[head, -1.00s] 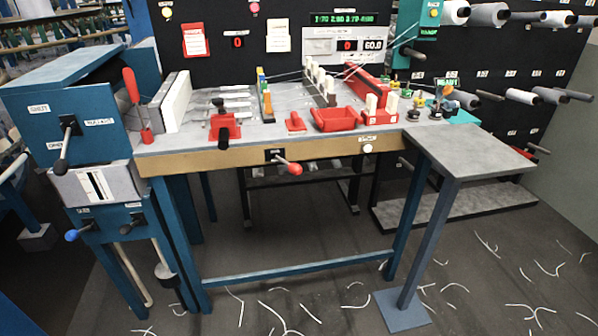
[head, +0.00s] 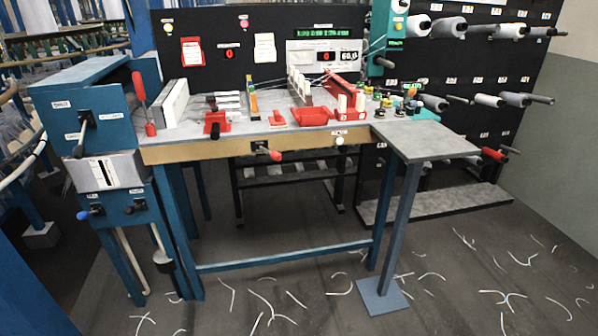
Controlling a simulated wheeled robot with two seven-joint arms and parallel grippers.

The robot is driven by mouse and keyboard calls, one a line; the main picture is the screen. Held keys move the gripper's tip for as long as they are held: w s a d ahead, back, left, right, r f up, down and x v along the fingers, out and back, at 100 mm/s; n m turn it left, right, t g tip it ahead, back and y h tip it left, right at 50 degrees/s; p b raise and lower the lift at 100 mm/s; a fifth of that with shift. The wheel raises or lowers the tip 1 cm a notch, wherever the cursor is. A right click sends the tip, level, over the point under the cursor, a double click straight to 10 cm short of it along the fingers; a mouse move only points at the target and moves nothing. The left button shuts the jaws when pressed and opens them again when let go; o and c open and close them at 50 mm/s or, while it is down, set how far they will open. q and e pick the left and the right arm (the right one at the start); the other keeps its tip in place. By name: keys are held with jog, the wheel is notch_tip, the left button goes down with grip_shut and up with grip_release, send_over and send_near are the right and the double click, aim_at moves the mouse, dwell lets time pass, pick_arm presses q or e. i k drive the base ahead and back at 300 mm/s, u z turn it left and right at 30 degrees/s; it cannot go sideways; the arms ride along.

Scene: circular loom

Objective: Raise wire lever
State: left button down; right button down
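Neither of my grippers is in view. I cannot read which lever is the wire lever. A red-handled lever (head: 138,88) stands upright at the left end of the worktable (head: 430,142). A lever with a red knob (head: 274,155) sticks out of the table's front edge, tilted slightly down to the right. On the blue cabinet (head: 100,112) at the left, a black-handled lever (head: 79,148) points down. Below it, a lever with a blue knob (head: 83,215) points left. A black lever (head: 136,207) sits beside it.
Red fixtures (head: 311,116) and white blocks stand on the table. A blue leg (head: 396,230) on a square foot supports its right extension. Thread spools (head: 487,100) hang on the black rack at right. The grey floor in front is clear except for scattered thread scraps.

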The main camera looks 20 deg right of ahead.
aim_at(275, 156)
jog(key=k, duration=0.7)
jog(key=z, duration=0.6)
jog(key=i, duration=2.05)
jog(key=u, duration=0.95)
